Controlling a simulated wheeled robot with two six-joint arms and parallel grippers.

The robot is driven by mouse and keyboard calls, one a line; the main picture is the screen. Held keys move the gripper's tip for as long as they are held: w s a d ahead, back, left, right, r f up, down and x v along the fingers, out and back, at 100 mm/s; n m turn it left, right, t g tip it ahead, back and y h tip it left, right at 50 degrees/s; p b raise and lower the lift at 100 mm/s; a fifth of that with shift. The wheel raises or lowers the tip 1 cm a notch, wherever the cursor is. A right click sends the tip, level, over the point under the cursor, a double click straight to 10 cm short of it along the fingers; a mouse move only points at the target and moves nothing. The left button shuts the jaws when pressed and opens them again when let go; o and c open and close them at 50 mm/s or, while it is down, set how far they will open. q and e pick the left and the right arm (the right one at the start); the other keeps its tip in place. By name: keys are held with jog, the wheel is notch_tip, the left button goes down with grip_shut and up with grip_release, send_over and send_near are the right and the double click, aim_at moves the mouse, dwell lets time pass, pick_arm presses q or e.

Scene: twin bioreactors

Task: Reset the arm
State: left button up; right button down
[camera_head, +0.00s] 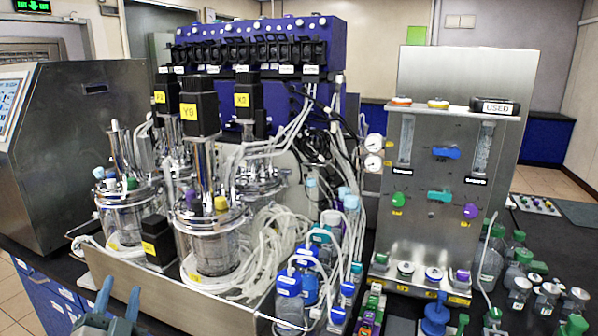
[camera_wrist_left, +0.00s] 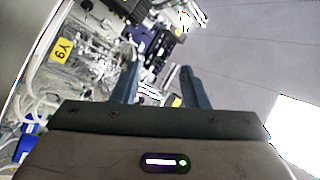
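My left gripper (camera_head: 119,294) is low at the left in the head view, in front of the steel tray that holds the bioreactors. Its two blue-grey fingers point up and stand apart with nothing between them. The left wrist view shows the same open, empty fingers (camera_wrist_left: 160,82), with the bioreactor gear beyond them, seen tilted. My right gripper is not in view.
Glass bioreactors (camera_head: 212,240) with black motors (camera_head: 199,108) and loose tubing fill the tray (camera_head: 150,298). Blue-capped bottles (camera_head: 290,290) stand at its right. A steel gas panel (camera_head: 432,160) and green-capped bottles (camera_head: 490,258) are further right. A steel cabinet (camera_head: 85,140) is at left.

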pick_arm(q)
jog(key=s+a+f+n+g+y, duration=0.1)
jog(key=s+f+n+g, duration=0.4)
jog(key=f, duration=0.7)
jog(key=s+d+f+n+g+h, duration=0.1)
jog(key=s+d+f+g+h, duration=0.15)
jog(key=s+f+g, duration=0.65)
jog(key=s+d+f+n+g+h, duration=0.1)
jog(key=s+d+f+g+h, duration=0.2)
jog(key=s+f, duration=0.7)
jog(key=s+a+f+g+y, duration=0.1)
jog(key=s+f, duration=0.1)
jog(key=f, duration=1.3)
jog(key=s+f+g, duration=0.1)
jog(key=s+f, duration=0.1)
jog(key=f, duration=1.3)
jog(key=s+a+f+g, duration=0.1)
jog(key=s+f, duration=1.6)
jog(key=shift+s+a+f, duration=0.25)
jog(key=shift+s+f, duration=0.1)
jog(key=shift+f, duration=0.05)
